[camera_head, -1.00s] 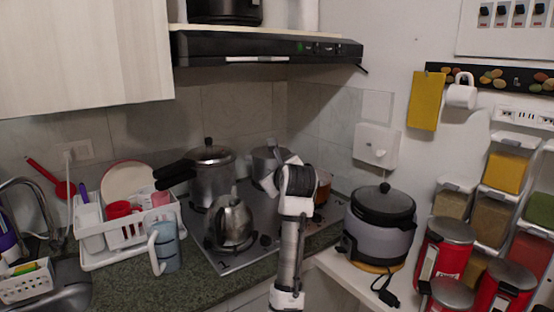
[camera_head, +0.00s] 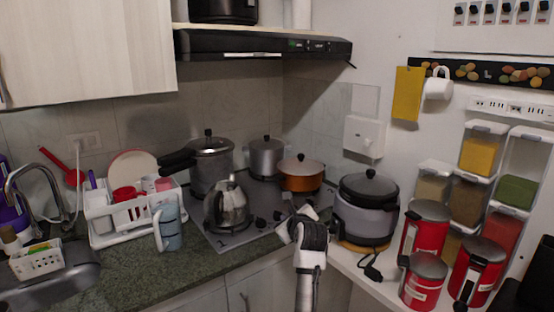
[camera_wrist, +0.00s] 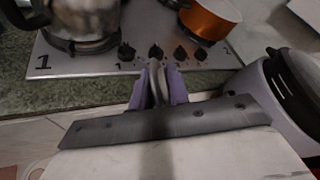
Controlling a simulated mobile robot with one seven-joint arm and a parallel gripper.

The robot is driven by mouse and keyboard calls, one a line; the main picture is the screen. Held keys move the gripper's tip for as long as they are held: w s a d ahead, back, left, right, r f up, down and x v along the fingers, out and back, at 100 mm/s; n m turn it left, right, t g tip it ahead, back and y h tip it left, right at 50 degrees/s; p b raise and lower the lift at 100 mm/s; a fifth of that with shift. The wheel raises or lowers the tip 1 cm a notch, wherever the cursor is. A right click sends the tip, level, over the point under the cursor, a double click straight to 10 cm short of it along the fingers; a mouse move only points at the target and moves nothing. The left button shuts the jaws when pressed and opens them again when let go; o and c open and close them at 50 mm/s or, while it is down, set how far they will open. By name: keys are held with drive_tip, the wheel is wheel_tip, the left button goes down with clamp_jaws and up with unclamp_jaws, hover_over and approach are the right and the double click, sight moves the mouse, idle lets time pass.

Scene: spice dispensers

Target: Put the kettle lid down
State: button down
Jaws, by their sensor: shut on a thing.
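My gripper (camera_wrist: 158,88) is shut on a thin grey piece (camera_wrist: 157,76), probably the kettle lid. The purple fingers hide most of it, so its full shape cannot be told. In the wrist view it is over the counter's front edge, in front of the stove knobs. The steel kettle (camera_head: 228,205) stands on the front left of the stove (camera_head: 240,237); its lower part also shows at the top left of the wrist view (camera_wrist: 88,18).
A large pot (camera_head: 212,165), a smaller pot (camera_head: 266,157) and an orange pan (camera_head: 301,174) stand on the stove. A grey cooker (camera_head: 365,212) is close on the right. Bare green counter (camera_head: 150,270) lies left of the stove, beside a blue jug (camera_head: 168,228).

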drive_tip(key=s+d+f+b, duration=0.1)
drive_tip(key=s+f, duration=0.3)
drive_tip(key=f, duration=0.9)
drive_tip(key=s+d+f+b, duration=0.15)
drive_tip(key=s+f, duration=0.35)
drive_tip(key=f, duration=0.8)
drive_tip(key=s+a+f+m+h+b, duration=0.1)
drive_tip(key=s+a+f, duration=0.5)
drive_tip(key=s+f, duration=0.9)
drive_tip(key=shift+f+m+h, duration=0.65)
drive_tip(key=shift+m+h, duration=0.05)
drive_tip(key=shift+h, duration=0.3)
drive_tip(key=shift+d, duration=0.1)
